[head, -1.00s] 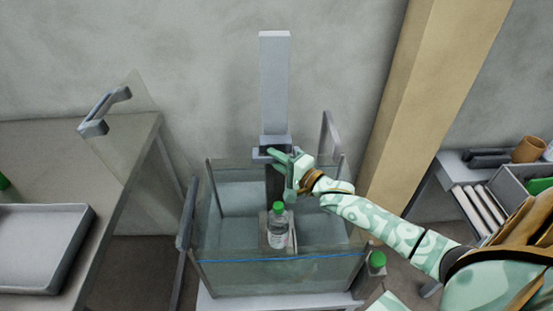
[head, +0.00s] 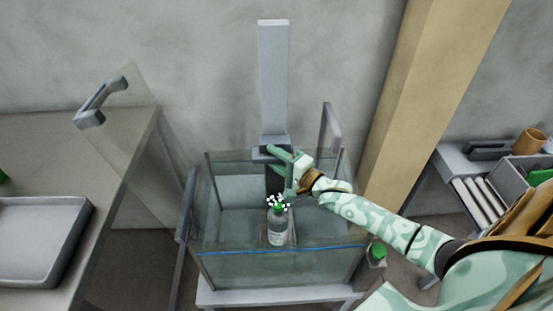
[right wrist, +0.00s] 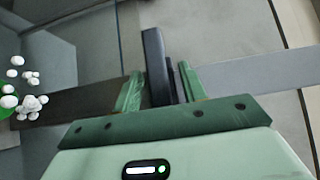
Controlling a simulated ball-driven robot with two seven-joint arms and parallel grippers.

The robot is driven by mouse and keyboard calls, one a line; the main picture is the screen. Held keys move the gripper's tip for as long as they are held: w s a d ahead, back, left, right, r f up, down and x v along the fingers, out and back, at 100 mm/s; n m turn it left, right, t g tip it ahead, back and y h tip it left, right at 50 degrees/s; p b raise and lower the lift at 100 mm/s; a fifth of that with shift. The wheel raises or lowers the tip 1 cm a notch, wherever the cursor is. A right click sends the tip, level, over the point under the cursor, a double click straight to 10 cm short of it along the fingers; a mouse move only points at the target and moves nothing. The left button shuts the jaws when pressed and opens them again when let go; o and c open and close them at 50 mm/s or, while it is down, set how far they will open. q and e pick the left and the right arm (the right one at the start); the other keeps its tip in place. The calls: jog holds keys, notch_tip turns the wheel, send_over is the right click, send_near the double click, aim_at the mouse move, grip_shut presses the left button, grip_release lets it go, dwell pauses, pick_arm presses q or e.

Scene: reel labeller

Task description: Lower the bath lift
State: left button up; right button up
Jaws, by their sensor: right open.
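The bath is a clear glass tank (head: 225,262) with a blue line across its front. The lift's pale grey column (head: 273,75) rises behind it, with a grey carriage (head: 275,141) low on it. A clear bottle (head: 277,233) stands upright inside the bath; small white balls (head: 278,202) cluster over its top and hide most of its green cap. They also show at the left of the right wrist view (right wrist: 28,98). My right gripper (head: 274,160) is open at the carriage. In the right wrist view its fingers (right wrist: 160,72) stand either side of a dark grey bar (right wrist: 155,62). My left gripper is out of view.
A grey tray (head: 38,240) lies on the left table, and a clear panel with a grey handle (head: 100,98) stands between table and bath. A tan post (head: 425,95) rises at right. Another green-capped bottle (head: 376,253) stands by the bath's right front corner.

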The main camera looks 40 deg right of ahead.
notch_tip(320, 180, up, 4)
jog(key=shift+r+p, duration=0.1)
jog(key=shift+p, duration=1)
pick_arm(q)
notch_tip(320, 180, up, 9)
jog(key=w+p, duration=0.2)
jog(key=p, duration=0.5)
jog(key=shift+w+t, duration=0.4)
pick_arm(e)
jog(key=s+a+r, duration=0.7)
jog(key=s+r, duration=0.1)
jog(key=s, duration=0.4)
jog(key=shift+r, duration=0.4)
